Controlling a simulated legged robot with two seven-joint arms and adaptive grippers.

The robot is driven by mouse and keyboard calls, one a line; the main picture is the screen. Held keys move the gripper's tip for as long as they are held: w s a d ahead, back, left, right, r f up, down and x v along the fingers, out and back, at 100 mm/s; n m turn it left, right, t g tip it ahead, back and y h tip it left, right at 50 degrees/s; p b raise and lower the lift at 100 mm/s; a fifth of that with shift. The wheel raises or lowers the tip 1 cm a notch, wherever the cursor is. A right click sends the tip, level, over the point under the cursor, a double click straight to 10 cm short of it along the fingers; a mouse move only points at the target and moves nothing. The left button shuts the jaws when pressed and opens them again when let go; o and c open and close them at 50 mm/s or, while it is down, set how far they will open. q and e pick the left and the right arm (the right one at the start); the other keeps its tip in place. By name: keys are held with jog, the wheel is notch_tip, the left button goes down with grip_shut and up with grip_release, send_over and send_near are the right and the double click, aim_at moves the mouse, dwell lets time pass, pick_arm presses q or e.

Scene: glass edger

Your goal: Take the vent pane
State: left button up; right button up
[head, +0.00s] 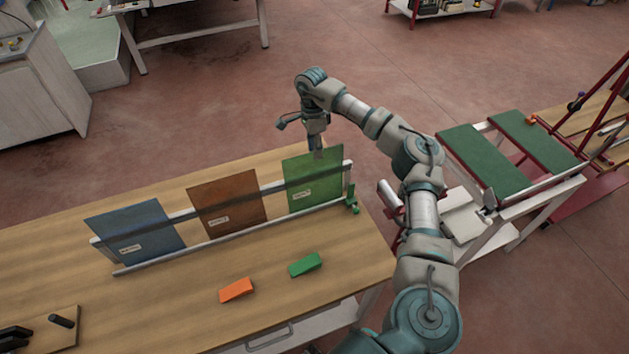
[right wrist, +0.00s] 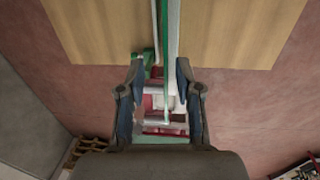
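Three panes stand in a rack (head: 222,238) on the wooden table: a blue pane (head: 135,228) at the left, a brown pane (head: 227,203) in the middle and a green pane (head: 314,180) at the right. Each has a small label, too small for me to read, so I cannot tell by label which is the vent pane. My right gripper (head: 318,153) points down at the top edge of the green pane. In the right wrist view my right gripper (right wrist: 159,68) is open, its fingers apart on either side of the thin pane edge (right wrist: 174,45). My left gripper is out of view.
An orange wedge (head: 236,290) and a green wedge (head: 305,264) lie in front of the rack. A green clamp (head: 352,199) sits at the rack's right end. A board (head: 62,342) with black parts lies at the lower left. A green-topped stand (head: 484,160) is at the right.

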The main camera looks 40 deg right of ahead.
aim_at(314, 168)
notch_tip(314, 168, down, 3)
jog(key=shift+w+d+f, duration=0.1)
jog(key=shift+f, duration=0.1)
jog(key=f, duration=0.3)
jog(key=f+p, duration=0.1)
jog(key=f, duration=0.1)
jog(key=shift+a, duration=0.35)
jog(key=shift+s+d, duration=0.1)
jog(key=shift+s, duration=0.1)
grip_shut()
